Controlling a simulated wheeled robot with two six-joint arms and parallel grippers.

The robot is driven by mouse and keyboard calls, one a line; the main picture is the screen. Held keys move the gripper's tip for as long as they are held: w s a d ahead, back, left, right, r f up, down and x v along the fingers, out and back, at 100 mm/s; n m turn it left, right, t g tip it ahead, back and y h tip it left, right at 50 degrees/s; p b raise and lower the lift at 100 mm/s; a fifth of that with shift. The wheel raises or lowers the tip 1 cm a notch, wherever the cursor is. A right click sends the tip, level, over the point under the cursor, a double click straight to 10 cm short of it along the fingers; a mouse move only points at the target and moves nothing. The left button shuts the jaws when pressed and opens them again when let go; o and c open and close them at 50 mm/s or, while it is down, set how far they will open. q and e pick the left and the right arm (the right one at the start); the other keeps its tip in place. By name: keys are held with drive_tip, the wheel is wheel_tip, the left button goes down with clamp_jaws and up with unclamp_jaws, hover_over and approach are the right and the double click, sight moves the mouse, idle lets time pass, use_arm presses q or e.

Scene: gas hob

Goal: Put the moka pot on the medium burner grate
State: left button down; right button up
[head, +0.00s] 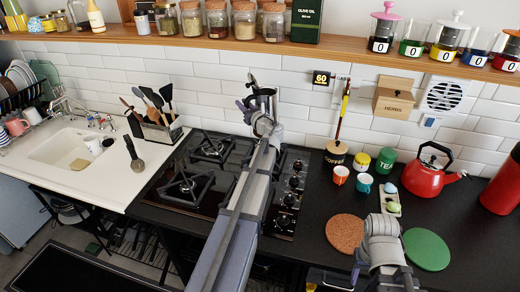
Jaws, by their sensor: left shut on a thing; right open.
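My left arm reaches up across the hob, and my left gripper (262,100) is shut at the far side, in front of the tiles. A small grey and dark thing there appears to be the moka pot, mostly hidden by the gripper and wrist. It looks raised above the hob (160,198). Two black grates show on the hob's left, a rear grate (213,150) and a front grate (186,187). My arm covers the hob's middle and right, so other grates and their sizes are unclear. My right gripper (384,280) is open at the lower right, its fingers hard to make out.
A red kettle (428,176), cups, jars, a cork mat (345,232) and a green mat (426,249) are on the right counter. A utensil holder (157,128) stands left of the hob, beside the sink (72,150). A loaded shelf (180,41) runs above.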

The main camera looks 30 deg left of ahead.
use_arm(q)
wheel_tip(320, 180, down, 6)
drive_tip(key=b, duration=0.6)
drive_tip(key=shift+f, duration=0.15)
wheel_tip(320, 180, down, 4)
drive_tip(key=b, duration=0.4)
drive_tip(key=shift+r, duration=0.2)
drive_tip(key=c, duration=1.2)
unclamp_jaws()
drive_tip(key=shift+f, duration=0.1)
drive_tip(key=shift+c, duration=0.2)
drive_tip(key=o, duration=0.5)
drive_tip(key=shift+c, duration=0.2)
